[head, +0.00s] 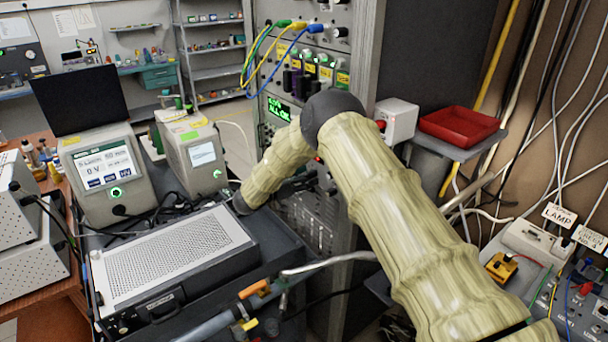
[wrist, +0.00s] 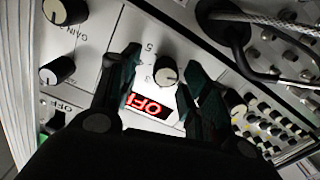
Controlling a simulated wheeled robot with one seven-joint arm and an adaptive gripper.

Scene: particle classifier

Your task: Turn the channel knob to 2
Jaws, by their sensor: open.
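In the wrist view a dark round knob with a white-marked face (wrist: 166,73) sits on a light panel. A "5" and what looks like a "3" are printed near it; no channel label is legible. A red lit display (wrist: 150,107) reading "OFF" shows tilted just below it. My gripper (wrist: 162,62) is open, with one dark finger on each side of the knob. I cannot tell whether either finger touches it. In the head view my arm covers part of the instrument rack (head: 365,50), and neither gripper nor knob can be made out.
Other knobs are close by: one by the "GAIN" label (wrist: 66,10), one below it (wrist: 57,70), and one right of my right finger (wrist: 234,102). A cable and connector (wrist: 232,25) stand out at upper right. A grey perforated instrument (head: 175,255) lies left of the rack.

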